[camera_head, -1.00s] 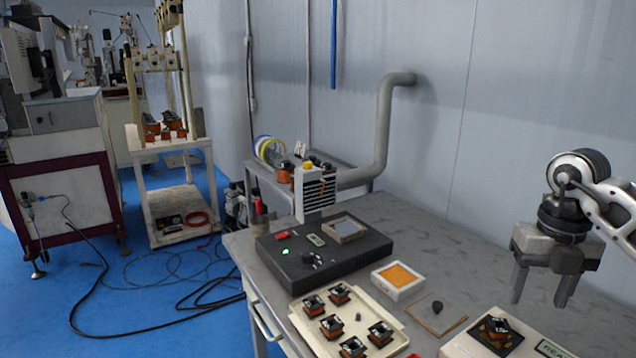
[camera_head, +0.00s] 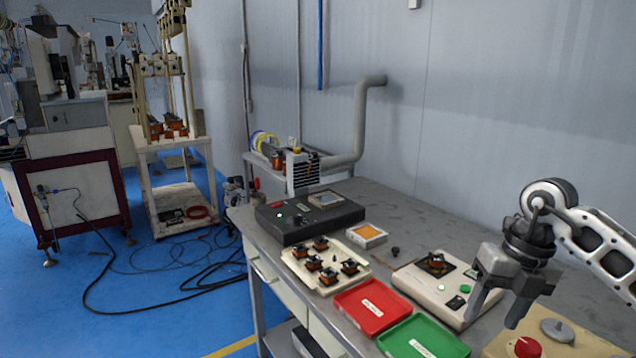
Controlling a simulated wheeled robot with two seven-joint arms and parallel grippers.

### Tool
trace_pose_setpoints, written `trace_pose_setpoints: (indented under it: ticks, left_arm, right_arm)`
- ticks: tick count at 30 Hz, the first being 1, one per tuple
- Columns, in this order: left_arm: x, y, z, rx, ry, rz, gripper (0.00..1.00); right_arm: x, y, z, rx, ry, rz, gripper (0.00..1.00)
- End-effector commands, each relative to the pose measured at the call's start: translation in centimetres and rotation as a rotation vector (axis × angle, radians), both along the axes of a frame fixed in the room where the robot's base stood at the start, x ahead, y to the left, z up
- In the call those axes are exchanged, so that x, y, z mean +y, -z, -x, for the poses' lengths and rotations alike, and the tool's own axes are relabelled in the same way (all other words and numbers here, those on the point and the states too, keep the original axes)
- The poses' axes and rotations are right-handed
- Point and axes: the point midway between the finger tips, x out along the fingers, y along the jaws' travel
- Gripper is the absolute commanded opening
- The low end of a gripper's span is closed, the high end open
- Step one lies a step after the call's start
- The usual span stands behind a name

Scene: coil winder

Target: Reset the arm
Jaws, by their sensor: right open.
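My right gripper (camera_head: 494,306) comes in from the right on my white and dark arm. Its two grey fingers point down, apart and empty, in front of a white tester box (camera_head: 415,284) as seen here. A coil (camera_head: 436,263) with an orange winding sits on the tester's dark pad. My left gripper is out of view.
On the grey table (camera_head: 395,208) are a cream tray (camera_head: 328,289) with several coils, a red tray (camera_head: 372,306), a green tray (camera_head: 424,338), a black station (camera_head: 310,219) and a white box with an orange top (camera_head: 366,235). A beige panel (camera_head: 573,341) with a red button (camera_head: 528,347) lies front right.

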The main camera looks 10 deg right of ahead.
Motion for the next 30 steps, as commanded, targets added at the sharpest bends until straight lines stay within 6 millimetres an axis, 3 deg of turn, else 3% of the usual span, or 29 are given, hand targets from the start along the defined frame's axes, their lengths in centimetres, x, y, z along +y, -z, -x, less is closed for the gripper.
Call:
trace_pose_setpoints:
  ticks: [5,11,15,18,21,23,26,27,30]
  left_arm:
    - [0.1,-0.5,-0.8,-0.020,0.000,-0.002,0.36]
    - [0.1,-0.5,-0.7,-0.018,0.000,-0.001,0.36]
    - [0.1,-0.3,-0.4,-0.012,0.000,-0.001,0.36]
    - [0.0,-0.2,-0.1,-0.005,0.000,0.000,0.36]
    - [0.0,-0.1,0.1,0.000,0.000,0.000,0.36]
    - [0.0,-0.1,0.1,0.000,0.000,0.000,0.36]
    - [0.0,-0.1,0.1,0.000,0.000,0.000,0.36]
    - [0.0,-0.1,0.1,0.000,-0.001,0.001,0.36]
    - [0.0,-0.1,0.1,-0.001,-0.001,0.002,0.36]
  right_arm:
    - [5.2,2.3,0.3,-0.020,-0.088,-0.190,0.56]
    - [13.3,4.3,1.7,-0.049,-0.161,-0.523,0.56]
    - [21.7,4.0,4.1,-0.073,-0.102,-0.980,0.56]
    - [25.6,2.0,4.8,-0.102,0.124,-1.365,0.56]
    - [25.7,1.5,4.1,-0.110,0.513,-1.651,0.56]
    - [24.3,2.8,3.5,-0.098,0.809,-1.750,0.56]
    - [21.1,8.3,4.1,-0.037,1.362,-1.760,0.56]
    - [20.0,11.0,5.1,0.002,1.562,-1.716,0.56]
    - [18.4,16.6,8.4,0.105,1.935,-1.559,0.56]
